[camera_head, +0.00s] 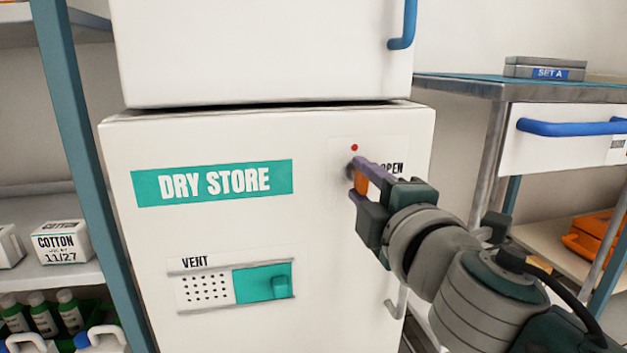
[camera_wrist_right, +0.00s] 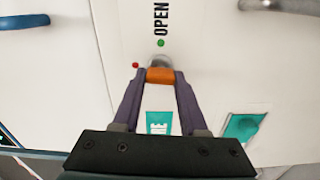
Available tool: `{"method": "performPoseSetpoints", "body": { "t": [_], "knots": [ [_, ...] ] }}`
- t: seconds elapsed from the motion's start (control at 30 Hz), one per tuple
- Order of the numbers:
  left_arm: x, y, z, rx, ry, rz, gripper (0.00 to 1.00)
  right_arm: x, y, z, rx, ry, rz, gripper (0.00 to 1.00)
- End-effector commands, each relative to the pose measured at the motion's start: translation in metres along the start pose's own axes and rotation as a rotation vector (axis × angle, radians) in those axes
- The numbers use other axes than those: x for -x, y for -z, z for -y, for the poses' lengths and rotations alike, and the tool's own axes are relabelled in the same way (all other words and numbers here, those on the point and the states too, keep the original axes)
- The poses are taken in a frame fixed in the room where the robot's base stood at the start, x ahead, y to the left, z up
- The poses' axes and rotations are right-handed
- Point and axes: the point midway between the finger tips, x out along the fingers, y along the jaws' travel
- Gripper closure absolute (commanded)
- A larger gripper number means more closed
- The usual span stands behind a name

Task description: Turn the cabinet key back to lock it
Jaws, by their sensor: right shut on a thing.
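The white cabinet (camera_head: 220,240) labelled DRY STORE faces me with its door shut. Its key has an orange grip (camera_head: 361,181), also in the right wrist view (camera_wrist_right: 160,75), in front of a round metal lock (camera_wrist_right: 160,61). My right gripper (camera_head: 358,180) is shut on the orange grip, its purple fingers on either side. A red dot (camera_head: 354,147) sits above the lock in the head view. A green dot (camera_wrist_right: 160,43) beside the word OPEN shows in the wrist view. The gripper partly hides OPEN in the head view. My left gripper is out of view.
A grey cabinet handle (camera_head: 395,303) is below my right arm. A teal vent slider (camera_head: 263,283) is at the lower middle. A blue-handled upper door (camera_head: 402,25) is above. A trolley (camera_head: 480,88) stands at right, shelves (camera_head: 75,275) at left.

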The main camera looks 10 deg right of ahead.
Motion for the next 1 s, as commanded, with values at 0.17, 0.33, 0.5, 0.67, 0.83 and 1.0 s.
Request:
{"method": "performPoseSetpoints", "body": {
  "t": [0.17,0.33,0.5,0.67,0.83,1.0],
  "knots": [
    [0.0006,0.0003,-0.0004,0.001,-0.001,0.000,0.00,-0.0001,0.0006,-0.0003,0.058,-0.001,-0.002,1.00],
    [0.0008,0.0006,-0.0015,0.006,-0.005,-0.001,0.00,-0.0001,0.0006,-0.0002,0.086,-0.001,-0.002,1.00],
    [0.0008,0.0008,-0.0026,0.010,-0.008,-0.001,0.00,-0.0001,0.0006,-0.0001,0.092,-0.001,-0.002,1.00],
    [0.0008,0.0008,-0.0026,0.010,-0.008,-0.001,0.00,-0.0001,0.0006,-0.0001,0.092,-0.001,-0.002,1.00],
    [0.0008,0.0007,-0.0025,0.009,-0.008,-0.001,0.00,-0.0001,0.0005,-0.0001,0.091,-0.001,-0.002,0.49],
    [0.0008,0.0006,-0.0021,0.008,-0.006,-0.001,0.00,0.0000,0.0003,0.0001,0.090,-0.001,-0.001,0.30]
  ]
}}
